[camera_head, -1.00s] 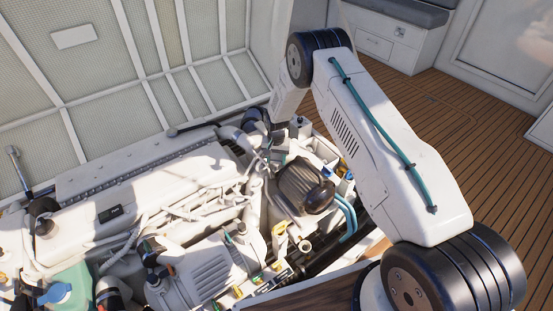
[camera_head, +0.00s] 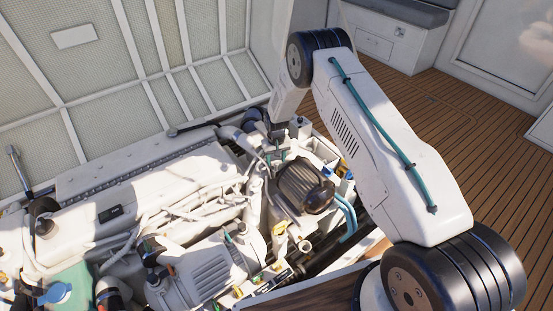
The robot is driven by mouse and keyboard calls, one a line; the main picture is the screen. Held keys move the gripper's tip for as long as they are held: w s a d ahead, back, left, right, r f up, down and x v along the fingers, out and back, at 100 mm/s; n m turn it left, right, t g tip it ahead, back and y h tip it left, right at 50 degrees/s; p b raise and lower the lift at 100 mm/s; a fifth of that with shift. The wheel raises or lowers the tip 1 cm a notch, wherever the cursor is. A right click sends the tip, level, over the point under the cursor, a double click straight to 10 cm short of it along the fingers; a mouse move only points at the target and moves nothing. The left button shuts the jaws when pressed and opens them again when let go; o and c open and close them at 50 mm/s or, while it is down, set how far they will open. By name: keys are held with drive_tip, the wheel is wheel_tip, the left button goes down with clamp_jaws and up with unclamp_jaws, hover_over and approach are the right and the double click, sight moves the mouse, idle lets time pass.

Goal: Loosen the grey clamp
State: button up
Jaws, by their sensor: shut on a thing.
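My arm reaches over the engine from the right, and my gripper (camera_head: 274,157) points down among the parts at the engine's far end. The gripper is small in this view. Its jaws look closed on a small part beside the hoses there, which I take to be the grey clamp. The clamp itself is mostly hidden by the jaws, and its outline is hard to tell from the grey parts around it.
The white engine block (camera_head: 140,185) fills the left and middle of the hatch. A dark ribbed motor (camera_head: 303,188) sits just right of and below the gripper. Blue hoses (camera_head: 347,218) curve at the right. The raised hatch lid (camera_head: 130,60) stands behind.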

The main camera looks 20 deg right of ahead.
drive_tip(key=shift+w, duration=0.1)
drive_tip(key=o, duration=1)
drive_tip(key=shift+r, duration=0.1)
wheel_tip(320, 180, up, 8)
drive_tip(key=shift+f, duration=0.15)
